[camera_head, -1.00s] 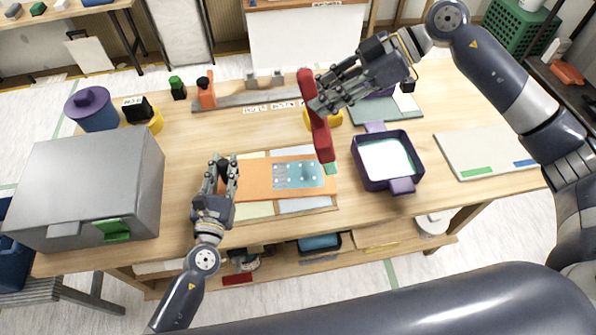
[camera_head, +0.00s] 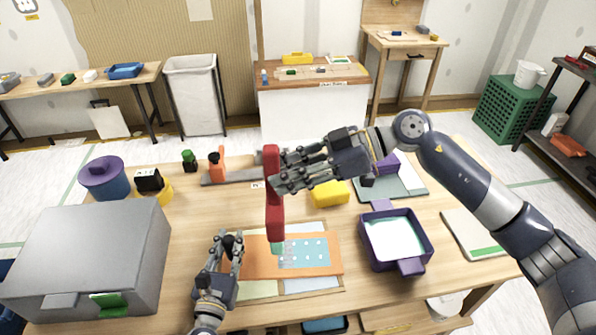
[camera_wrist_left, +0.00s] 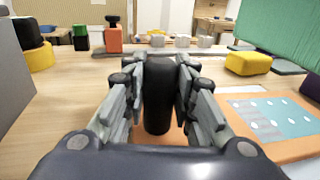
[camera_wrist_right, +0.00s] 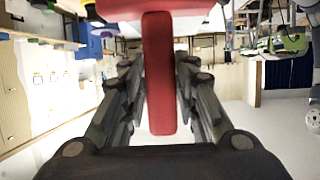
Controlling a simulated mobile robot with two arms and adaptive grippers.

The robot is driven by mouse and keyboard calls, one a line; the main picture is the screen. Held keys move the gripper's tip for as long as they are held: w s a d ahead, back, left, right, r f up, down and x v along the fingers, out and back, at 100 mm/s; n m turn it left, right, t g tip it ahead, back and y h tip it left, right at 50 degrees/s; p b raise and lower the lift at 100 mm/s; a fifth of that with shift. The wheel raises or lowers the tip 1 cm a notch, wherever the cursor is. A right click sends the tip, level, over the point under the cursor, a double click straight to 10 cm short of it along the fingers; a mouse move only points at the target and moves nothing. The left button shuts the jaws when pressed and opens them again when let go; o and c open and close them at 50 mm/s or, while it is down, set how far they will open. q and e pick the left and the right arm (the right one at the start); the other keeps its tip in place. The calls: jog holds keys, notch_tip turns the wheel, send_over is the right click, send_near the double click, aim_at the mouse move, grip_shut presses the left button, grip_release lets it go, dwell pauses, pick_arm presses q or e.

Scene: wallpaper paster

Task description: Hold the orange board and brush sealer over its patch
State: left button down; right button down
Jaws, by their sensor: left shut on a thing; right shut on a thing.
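The orange board (camera_head: 258,265) lies on a pale panelled sheet on the table, with a grey-blue, white-dotted patch (camera_head: 305,255) on its right part. My left gripper (camera_head: 232,246) is shut on a black upright knob (camera_wrist_left: 158,95) at the board's left end. My right gripper (camera_head: 279,172) is shut on the red brush handle (camera_head: 272,215), which also shows in the right wrist view (camera_wrist_right: 159,75). The brush hangs upright, its pale green tip (camera_head: 277,248) at the patch's left edge. I cannot tell whether the tip touches the patch.
A purple tray (camera_head: 428,244) with pale liquid stands right of the board. A yellow block (camera_head: 330,194) sits behind it. A large grey box (camera_head: 85,250) fills the table's left. A white panel (camera_head: 465,228) lies at the right. Bare tabletop shows behind the board's left part.

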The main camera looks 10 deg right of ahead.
pick_arm(q)
jog(key=shift+f, duration=0.25)
pick_arm(e)
jog(key=shift+f, duration=3.25)
jog(key=shift+f, duration=1.3)
jog(key=shift+w+d, duration=0.1)
jog(key=shift+d, duration=0.05)
send_near(282, 199)
jog(key=shift+w+a+r, duration=0.1)
jog(key=shift+a+r, duration=0.15)
jog(key=shift+a, duration=0.4)
jog(key=shift+a+r, duration=0.3)
jog(key=shift+a, duration=0.4)
jog(key=shift+w+a+r, duration=0.1)
jog(key=shift+a+r, duration=0.15)
jog(key=shift+a, duration=0.4)
jog(key=c, duration=2.1)
grip_release()
grip_shut()
